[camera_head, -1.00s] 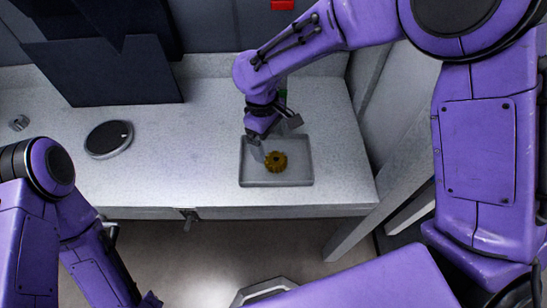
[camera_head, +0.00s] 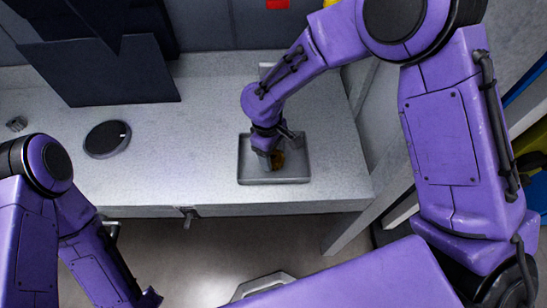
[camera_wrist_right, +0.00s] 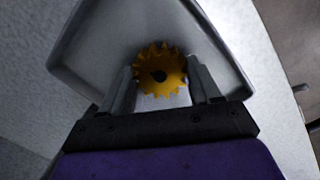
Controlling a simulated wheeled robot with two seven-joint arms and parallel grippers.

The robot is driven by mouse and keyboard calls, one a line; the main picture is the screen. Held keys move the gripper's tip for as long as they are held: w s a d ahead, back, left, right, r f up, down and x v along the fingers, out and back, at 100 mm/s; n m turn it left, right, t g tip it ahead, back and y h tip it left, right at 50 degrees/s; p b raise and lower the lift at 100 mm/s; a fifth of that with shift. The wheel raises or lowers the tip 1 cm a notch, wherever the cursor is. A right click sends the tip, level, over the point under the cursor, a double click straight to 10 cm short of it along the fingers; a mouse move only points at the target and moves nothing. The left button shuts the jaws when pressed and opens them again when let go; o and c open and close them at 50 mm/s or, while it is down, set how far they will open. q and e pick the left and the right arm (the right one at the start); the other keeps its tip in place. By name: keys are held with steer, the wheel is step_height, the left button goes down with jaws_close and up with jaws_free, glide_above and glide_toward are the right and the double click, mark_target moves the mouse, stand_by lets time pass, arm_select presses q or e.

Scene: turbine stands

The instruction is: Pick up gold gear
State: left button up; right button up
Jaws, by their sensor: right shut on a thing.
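The gold gear (camera_wrist_right: 160,68) is in the grey tray (camera_wrist_right: 85,45) and sits between the fingers of my right gripper (camera_wrist_right: 163,82) in the right wrist view. The fingers are shut on it from both sides. In the head view the gear (camera_head: 279,159) is partly hidden behind my right gripper (camera_head: 273,160), which points down into the tray (camera_head: 272,180). I cannot tell whether the gear is lifted off the tray floor. My left arm shows at the left; its fingertips are not clearly seen.
A round black-topped disc (camera_head: 108,139) lies on the worktop, left of the tray. A small metal part (camera_head: 17,124) is at the far left. Dark panels (camera_head: 100,70) stand at the back. The worktop (camera_head: 180,140) between disc and tray is clear.

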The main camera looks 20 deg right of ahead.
steer(key=shift+w+r, duration=0.1)
steer(key=shift+r, duration=0.5)
steer(key=s+a+r, duration=0.2)
steer(key=s+r, duration=0.2)
steer(key=s+a+r+b, duration=0.1)
steer(key=s+a+r, duration=0.2)
steer(key=s+r, duration=0.1)
steer(key=s+a+r, duration=0.2)
steer(key=s+r, duration=0.2)
steer(key=shift+a+b, duration=0.3)
steer(key=shift+b, duration=0.1)
